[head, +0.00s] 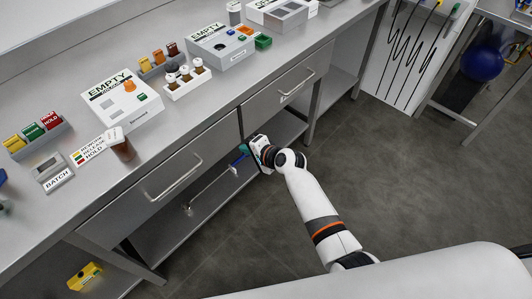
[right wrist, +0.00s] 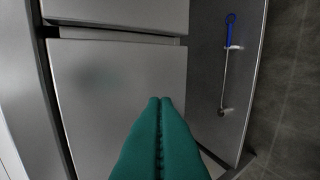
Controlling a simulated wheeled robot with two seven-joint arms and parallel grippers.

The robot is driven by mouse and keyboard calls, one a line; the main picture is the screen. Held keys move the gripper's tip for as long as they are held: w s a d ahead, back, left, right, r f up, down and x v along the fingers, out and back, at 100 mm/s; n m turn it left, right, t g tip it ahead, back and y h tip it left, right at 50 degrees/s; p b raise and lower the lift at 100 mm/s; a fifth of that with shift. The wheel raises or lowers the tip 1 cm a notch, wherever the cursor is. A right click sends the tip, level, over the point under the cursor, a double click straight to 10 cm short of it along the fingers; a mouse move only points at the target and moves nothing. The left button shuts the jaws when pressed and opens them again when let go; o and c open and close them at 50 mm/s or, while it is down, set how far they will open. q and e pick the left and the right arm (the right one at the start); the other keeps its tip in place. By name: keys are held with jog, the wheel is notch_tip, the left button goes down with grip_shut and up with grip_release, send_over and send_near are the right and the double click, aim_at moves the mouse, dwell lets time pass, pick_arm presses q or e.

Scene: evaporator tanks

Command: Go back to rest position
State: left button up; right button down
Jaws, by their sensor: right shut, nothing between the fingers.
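My right gripper (head: 256,160) is in front of the steel bench, just below the level of its drawers. In the right wrist view its green fingers (right wrist: 159,135) are pressed together with nothing between them. The fingers point toward a plain grey panel (right wrist: 110,90) of the bench. My right arm reaches out from the lower right in the head view. My left gripper is in neither view.
The bench top (head: 225,100) carries two boxes marked EMPTY, the left one (head: 118,100) and the right one (head: 220,45), and a bottle rack (head: 187,80). Drawer handles (head: 175,180) stick out near my right arm. A blue-handled tool (right wrist: 229,30) hangs beside the panel. The floor (head: 400,180) at right is clear.

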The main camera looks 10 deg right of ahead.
jog(key=v, duration=0.7)
jog(key=s+d+f+n+g+h, duration=0.25)
jog(key=s+f, duration=0.55)
jog(key=f, duration=0.5)
jog(key=s+d+f+n+g+h, duration=0.2)
jog(key=s+d+f, duration=0.2)
jog(key=s+f, duration=0.65)
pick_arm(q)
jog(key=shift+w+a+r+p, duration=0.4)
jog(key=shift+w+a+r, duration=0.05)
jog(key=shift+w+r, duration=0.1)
pick_arm(e)
jog(key=s+d+f+n+g, duration=0.1)
jog(key=s+d+f+n, duration=0.1)
jog(key=s+f, duration=0.3)
jog(key=s+d+f+n+g+h, duration=0.1)
jog(key=s+f, duration=0.4)
jog(key=s, duration=0.8)
jog(key=s+d+f+n+g+h, duration=0.1)
jog(key=s+d+f+n, duration=0.4)
jog(key=s, duration=0.5)
jog(key=shift+n+g, duration=0.35)
jog(key=shift+g, duration=0.3)
jog(key=shift+h, duration=0.25)
